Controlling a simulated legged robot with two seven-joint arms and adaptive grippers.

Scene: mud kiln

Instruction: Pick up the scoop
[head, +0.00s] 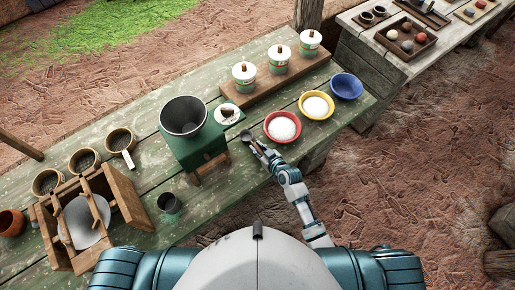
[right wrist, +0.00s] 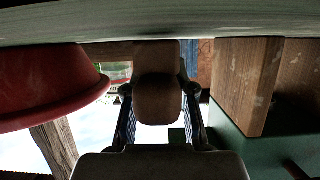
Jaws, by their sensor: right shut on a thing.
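The scoop (head: 246,135) has a small grey bowl and lies at the front edge of the green table, between the green stand and the red bowl. My right gripper (head: 260,149) reaches in from the front and is shut on the scoop. In the right wrist view, a brown block-like part, which looks like the scoop's handle (right wrist: 157,85), sits between the two fingers (right wrist: 158,105). The fingers hide part of the scoop, and I cannot tell whether it touches the tabletop. My left gripper is not in view.
Right of my gripper stand a red bowl (head: 282,139) and a yellow bowl (head: 317,117) with white powder, and a blue bowl (head: 346,87). Lidded cups stand behind.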

